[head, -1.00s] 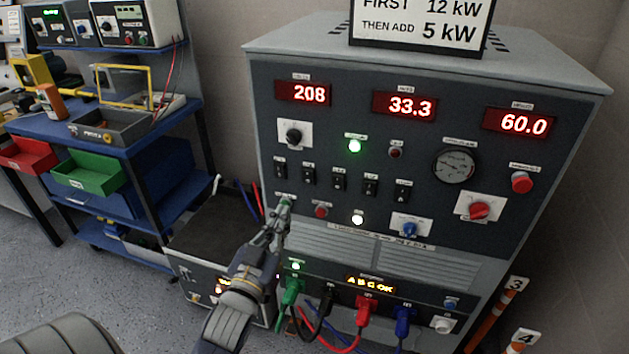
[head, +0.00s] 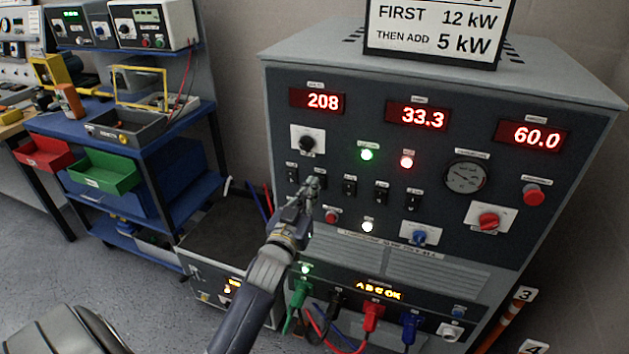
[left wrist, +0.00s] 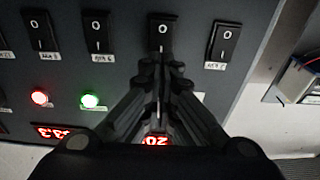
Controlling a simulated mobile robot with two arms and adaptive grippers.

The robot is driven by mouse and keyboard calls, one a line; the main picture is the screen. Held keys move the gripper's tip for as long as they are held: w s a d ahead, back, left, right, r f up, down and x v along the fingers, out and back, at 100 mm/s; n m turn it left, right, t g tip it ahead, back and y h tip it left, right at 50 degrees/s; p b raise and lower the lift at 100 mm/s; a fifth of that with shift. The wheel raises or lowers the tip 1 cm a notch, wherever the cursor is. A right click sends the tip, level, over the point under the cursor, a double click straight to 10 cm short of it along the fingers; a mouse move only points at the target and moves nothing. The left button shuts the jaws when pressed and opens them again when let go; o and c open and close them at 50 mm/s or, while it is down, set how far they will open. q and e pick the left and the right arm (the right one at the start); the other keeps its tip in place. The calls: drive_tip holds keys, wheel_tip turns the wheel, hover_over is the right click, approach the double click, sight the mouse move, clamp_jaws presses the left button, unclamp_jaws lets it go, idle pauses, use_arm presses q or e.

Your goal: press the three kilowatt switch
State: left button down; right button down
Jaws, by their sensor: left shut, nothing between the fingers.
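A row of black rocker switches runs across the dark front panel of the load cabinet. The leftmost switch (head: 292,172), the middle switch (head: 349,186) and others to its right show in the head view. I cannot read which label says three kilowatts. My left gripper (head: 314,184) is shut and empty, its tips in front of the second switch from the left, which they hide. In the left wrist view, turned upside down, the gripper (left wrist: 161,66) covers the lower part of that switch (left wrist: 162,30). I cannot tell whether the tips touch it. My right gripper is out of view.
Red displays (head: 417,115) read 208, 33.3 and 60.0. A green lamp (head: 367,155) and a red lamp (head: 407,162) are lit. A sign (head: 440,30) on top says first 12 kW, then add 5 kW. Plugged cables (head: 371,318) lie below; a blue cart (head: 165,130) stands left.

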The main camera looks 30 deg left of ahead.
sight(321, 172)
use_arm(q)
drive_tip(key=shift+x, duration=1.4)
drive_tip(key=shift+w+r+p, duration=0.25)
drive_tip(key=shift+r+p, duration=0.2)
drive_tip(key=shift+p, duration=0.8)
drive_tip(key=shift+f, duration=0.35)
